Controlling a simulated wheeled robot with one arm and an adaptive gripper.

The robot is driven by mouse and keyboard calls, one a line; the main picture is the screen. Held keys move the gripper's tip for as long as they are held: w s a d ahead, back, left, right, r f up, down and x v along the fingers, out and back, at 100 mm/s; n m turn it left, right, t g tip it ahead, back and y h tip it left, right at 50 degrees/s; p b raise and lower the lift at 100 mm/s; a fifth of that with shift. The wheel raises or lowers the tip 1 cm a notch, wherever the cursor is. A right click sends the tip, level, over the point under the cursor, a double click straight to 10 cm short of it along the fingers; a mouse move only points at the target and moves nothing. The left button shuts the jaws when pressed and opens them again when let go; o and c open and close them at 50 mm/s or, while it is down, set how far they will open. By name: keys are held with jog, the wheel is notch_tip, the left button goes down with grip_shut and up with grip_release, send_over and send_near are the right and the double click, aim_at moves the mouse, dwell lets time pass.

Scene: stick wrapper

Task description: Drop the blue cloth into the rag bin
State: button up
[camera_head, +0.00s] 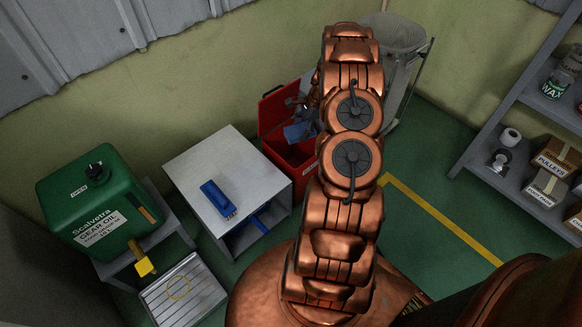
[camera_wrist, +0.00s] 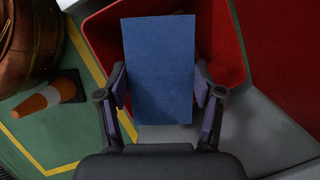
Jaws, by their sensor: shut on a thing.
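The blue cloth (camera_wrist: 160,60) is a flat blue rectangle between the two fingers of my gripper (camera_wrist: 160,88) in the wrist view. My gripper is shut on it. The red rag bin (camera_wrist: 225,40) lies beyond and below the cloth there, and the cloth covers part of its opening. In the head view the cloth (camera_head: 298,132) shows over the opening of the red bin (camera_head: 303,172). My gripper (camera_head: 300,108) is partly hidden there by my arm. I cannot tell the exact height of the cloth above the rim.
A grey table (camera_head: 182,165) with a blue object (camera_head: 217,198) stands left of the bin. A green gear oil tank (camera_head: 90,205) is further left. A shelf (camera_head: 478,150) stands at right. A traffic cone (camera_wrist: 40,100) is on the green floor.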

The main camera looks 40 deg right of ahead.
notch_tip(320, 180, down, 5)
jog(key=shift+b, duration=0.85)
jog(key=o, duration=1.2)
jog(key=v, duration=1.2)
jog(key=shift+a, duration=0.1)
